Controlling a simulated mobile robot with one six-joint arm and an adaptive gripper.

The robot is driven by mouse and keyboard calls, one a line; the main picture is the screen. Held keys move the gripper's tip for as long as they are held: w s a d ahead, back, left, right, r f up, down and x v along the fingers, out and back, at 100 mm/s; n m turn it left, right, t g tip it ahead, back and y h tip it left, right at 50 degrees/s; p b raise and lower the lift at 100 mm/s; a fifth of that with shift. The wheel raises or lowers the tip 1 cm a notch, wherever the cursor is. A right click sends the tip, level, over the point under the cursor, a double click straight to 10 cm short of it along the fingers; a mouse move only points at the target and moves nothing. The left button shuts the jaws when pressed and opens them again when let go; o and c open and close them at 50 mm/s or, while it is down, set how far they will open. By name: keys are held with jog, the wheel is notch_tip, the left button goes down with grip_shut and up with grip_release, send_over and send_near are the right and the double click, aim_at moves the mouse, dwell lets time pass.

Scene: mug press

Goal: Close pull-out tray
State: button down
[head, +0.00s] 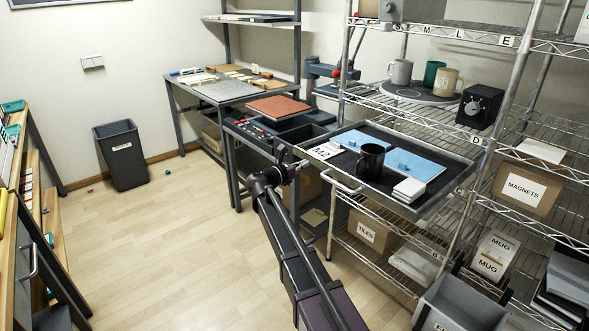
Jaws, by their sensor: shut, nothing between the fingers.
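The pull-out tray (345,168) is a dark, shallow tray standing well out from the wire shelf rack on the right. A pale bar handle (343,184) is on its front edge. On it are a black mug (370,159), light blue sheets (415,164), a white labelled card (323,151) and a white stack (409,189). My gripper (290,160) is shut and empty, near the tray's front left corner, left of the handle. Whether it touches the tray cannot be told. My wrist hides part of the fingers.
Above the tray, a rack shelf holds mugs (400,72) and a black dial box (480,106). Boxes labelled TILES (373,232) and MAGNETS (524,188) sit on the rack. A workbench (220,90) stands behind. The floor at left is mostly clear, with a dark bin (121,155).

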jog(key=shift+x, duration=1.05)
jog(key=shift+w, duration=0.15)
